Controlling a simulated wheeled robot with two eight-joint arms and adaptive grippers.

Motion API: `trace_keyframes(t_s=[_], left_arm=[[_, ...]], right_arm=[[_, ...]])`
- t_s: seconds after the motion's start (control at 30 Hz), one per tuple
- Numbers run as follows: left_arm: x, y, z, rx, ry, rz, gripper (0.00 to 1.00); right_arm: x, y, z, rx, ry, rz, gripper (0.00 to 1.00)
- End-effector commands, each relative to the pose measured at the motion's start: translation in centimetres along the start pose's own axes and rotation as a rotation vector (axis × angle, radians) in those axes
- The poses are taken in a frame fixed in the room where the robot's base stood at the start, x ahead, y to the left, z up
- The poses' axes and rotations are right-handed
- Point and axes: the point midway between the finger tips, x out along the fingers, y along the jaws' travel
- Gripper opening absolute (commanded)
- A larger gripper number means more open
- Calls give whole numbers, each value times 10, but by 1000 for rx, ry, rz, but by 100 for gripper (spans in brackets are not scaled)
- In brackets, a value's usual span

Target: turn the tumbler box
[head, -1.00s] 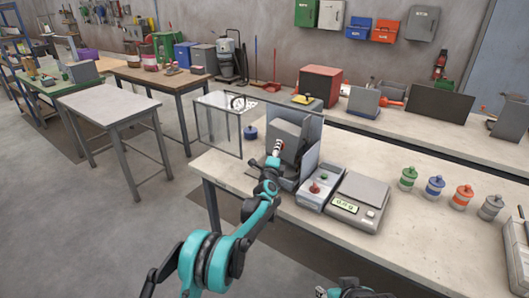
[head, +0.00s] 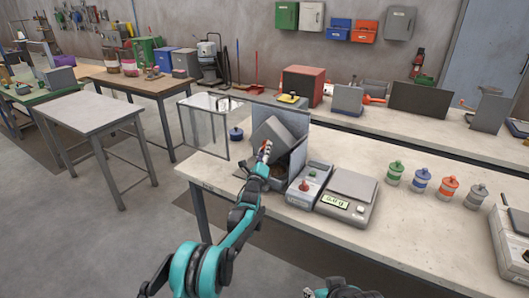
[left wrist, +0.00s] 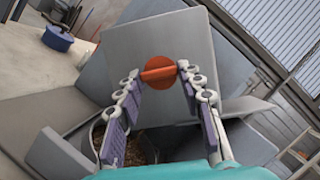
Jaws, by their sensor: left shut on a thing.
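The grey tumbler box (head: 276,130) stands tilted inside the open grey housing (head: 297,150) on the bench. In the left wrist view its flat grey face (left wrist: 135,45) fills the middle, with an orange knob (left wrist: 158,70) on it. My left gripper (head: 265,150) reaches the front of the box. In the left wrist view my left gripper (left wrist: 160,80) is shut on the orange knob, a finger on each side. Below the box a round container (left wrist: 138,150) holds brown pellets. Only a bit of my right arm shows at the bottom edge of the head view.
A control box with a red knob (head: 308,184) and a scale (head: 346,196) stand right of the housing. Several small jars (head: 420,182) stand farther right.

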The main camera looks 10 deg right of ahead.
Motion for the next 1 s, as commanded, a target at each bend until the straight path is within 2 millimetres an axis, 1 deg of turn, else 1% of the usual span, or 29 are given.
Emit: trace_keyframes(t_s=[0.53,0.57,0.6,0.63,0.9,1.0], left_arm=[[0,1,0,23,1,-8,0],[0,1,0,23,1,-8,42],[0,1,0,23,1,-8,53],[0,1,0,23,1,-8,59],[0,0,0,22,1,-8,59],[-4,0,0,22,1,-8,59]], right_arm=[[1,0,0,0,0,0,40],[1,0,0,0,0,0,40],[1,0,0,0,0,0,40],[1,0,0,0,0,0,40],[1,0,0,0,0,0,40],[1,0,0,0,0,0,40]])
